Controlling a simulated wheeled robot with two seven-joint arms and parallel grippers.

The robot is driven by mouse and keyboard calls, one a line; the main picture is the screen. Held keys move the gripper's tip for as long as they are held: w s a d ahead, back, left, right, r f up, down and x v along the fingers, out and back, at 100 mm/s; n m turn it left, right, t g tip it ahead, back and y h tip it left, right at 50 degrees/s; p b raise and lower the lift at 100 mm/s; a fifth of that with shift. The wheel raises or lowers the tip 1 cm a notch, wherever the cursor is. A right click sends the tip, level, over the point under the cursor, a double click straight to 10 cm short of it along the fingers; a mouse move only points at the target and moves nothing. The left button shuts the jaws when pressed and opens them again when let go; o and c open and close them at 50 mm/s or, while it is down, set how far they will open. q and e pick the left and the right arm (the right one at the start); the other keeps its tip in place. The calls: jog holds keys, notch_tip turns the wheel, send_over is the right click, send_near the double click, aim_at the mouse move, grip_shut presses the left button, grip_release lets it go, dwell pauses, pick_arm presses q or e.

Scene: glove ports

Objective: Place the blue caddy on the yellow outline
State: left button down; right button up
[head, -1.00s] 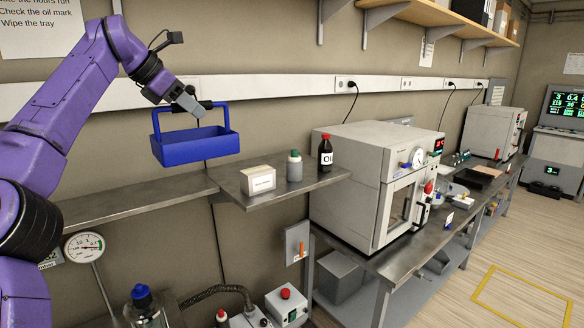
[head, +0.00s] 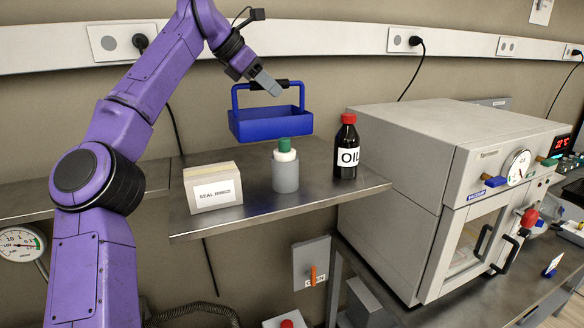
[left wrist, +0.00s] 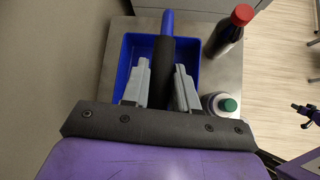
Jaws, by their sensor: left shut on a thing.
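The blue caddy (head: 270,123) is an open tray with an upright handle and a black grip. My left gripper (head: 268,84) is shut on the black grip and holds the caddy in the air, roughly level, above the raised steel shelf. In the left wrist view the caddy (left wrist: 124,72) hangs below the two grey fingers (left wrist: 160,85), which sit on either side of the grip. The yellow outline is not in view in the frames from now.
A large grey oven (head: 400,165) stands to the right. The wall is close behind.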

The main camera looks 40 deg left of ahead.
aim_at(266, 123)
pick_arm(q)
jog(key=s+f, duration=0.1)
jog(key=f, duration=0.1)
jog(key=s+f+b, duration=0.1)
jog(key=f, duration=0.1)
jog(key=s+f+b, duration=0.1)
jog(key=shift+s+f, duration=0.4)
jog(key=x, duration=0.4)
jog(key=shift+s+a+f, duration=0.1)
jog(key=shift+s+a, duration=0.05)
jog(key=shift+a, duration=0.15)
jog(key=shift+w+f, duration=0.15)
jog(key=shift+w, duration=0.15)
jog(key=shift+s, duration=0.55)
jog(key=shift+s+b, duration=0.15)
jog(key=shift+b, duration=0.2)
jog(key=c, duration=1.1)
grip_release()
jog(key=shift+o, duration=1.2)
jog(key=shift+w, duration=0.3)
pick_arm(e)
jog(key=f, duration=0.1)
jog(key=s+f, duration=0.1)
jog(key=f, duration=0.1)
jog(key=shift+s+f, duration=0.2)
jog(key=shift+s, duration=0.15)
